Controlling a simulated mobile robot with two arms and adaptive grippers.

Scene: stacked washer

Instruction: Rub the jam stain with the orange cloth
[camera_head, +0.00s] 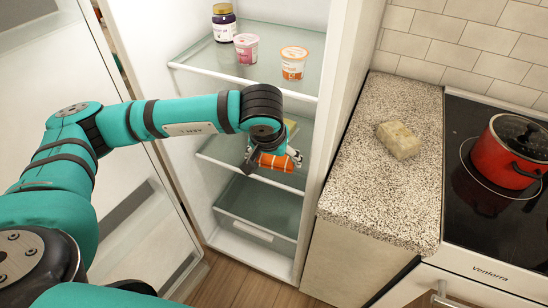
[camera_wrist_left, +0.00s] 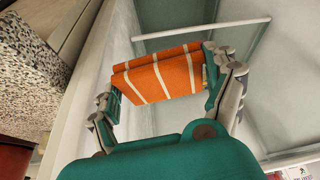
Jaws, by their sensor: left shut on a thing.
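The orange cloth (camera_head: 277,163), with pale stripes, is in my left gripper (camera_head: 272,158) in the head view, inside the open fridge by the middle glass shelf. In the left wrist view the folded cloth (camera_wrist_left: 165,77) sits between the two fingers of my left gripper (camera_wrist_left: 160,74), which is shut on it. I cannot tell whether the cloth touches the shelf (camera_head: 222,150). No jam stain can be made out; my wrist and the cloth cover part of the shelf. My right gripper is not in view.
The upper shelf (camera_head: 205,62) holds a dark jar (camera_head: 224,24), a pink tub (camera_head: 246,49) and an orange-white tub (camera_head: 293,63). A yellowish thing (camera_head: 291,127) is partly hidden behind my wrist. A sponge-like block (camera_head: 398,140) lies on the counter (camera_head: 375,195), near a red pot (camera_head: 508,152).

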